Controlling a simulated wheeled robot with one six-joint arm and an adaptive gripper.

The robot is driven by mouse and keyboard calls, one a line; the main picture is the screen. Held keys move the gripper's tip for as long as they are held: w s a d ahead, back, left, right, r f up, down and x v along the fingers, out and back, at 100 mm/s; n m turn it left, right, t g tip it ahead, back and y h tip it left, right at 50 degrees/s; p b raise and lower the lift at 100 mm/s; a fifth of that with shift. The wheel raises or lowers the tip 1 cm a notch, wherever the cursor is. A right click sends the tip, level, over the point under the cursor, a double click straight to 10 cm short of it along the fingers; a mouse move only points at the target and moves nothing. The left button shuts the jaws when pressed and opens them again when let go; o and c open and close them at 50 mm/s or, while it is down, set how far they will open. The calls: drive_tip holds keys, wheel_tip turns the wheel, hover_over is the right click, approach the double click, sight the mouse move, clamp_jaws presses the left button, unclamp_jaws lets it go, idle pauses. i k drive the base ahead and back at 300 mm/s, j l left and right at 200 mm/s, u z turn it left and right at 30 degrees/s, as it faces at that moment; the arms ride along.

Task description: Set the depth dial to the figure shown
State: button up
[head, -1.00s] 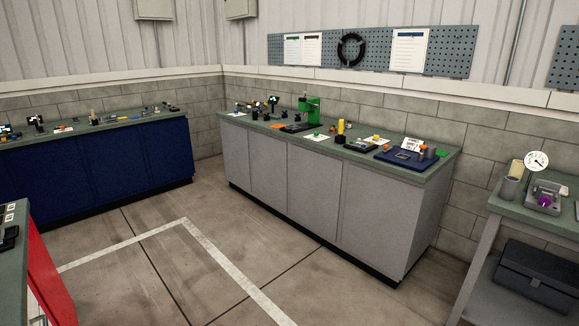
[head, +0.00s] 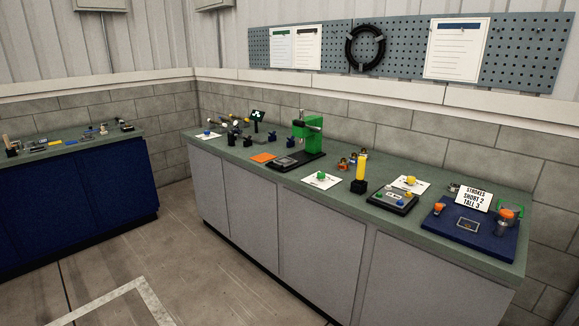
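My gripper is not in view. I cannot pick out a depth dial for certain. A green press (head: 302,131) on a black base stands at the back of the grey counter. A white sign (head: 473,198) at the counter's right end reads "STROKES SHORT 2 TALL 3". A grey box with coloured buttons (head: 392,200) sits left of the sign. Any dial markings on these are too small to read.
The long grey counter (head: 300,201) also carries a yellow cylinder on a black block (head: 360,172), an orange sheet (head: 263,157) and a blue mat (head: 449,235). A blue cabinet (head: 85,190) stands left. Floor (head: 190,260) is clear in front.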

sight(320, 175)
drive_tip(key=i+j+z, duration=0.1)
drive_tip(key=i, duration=1.05)
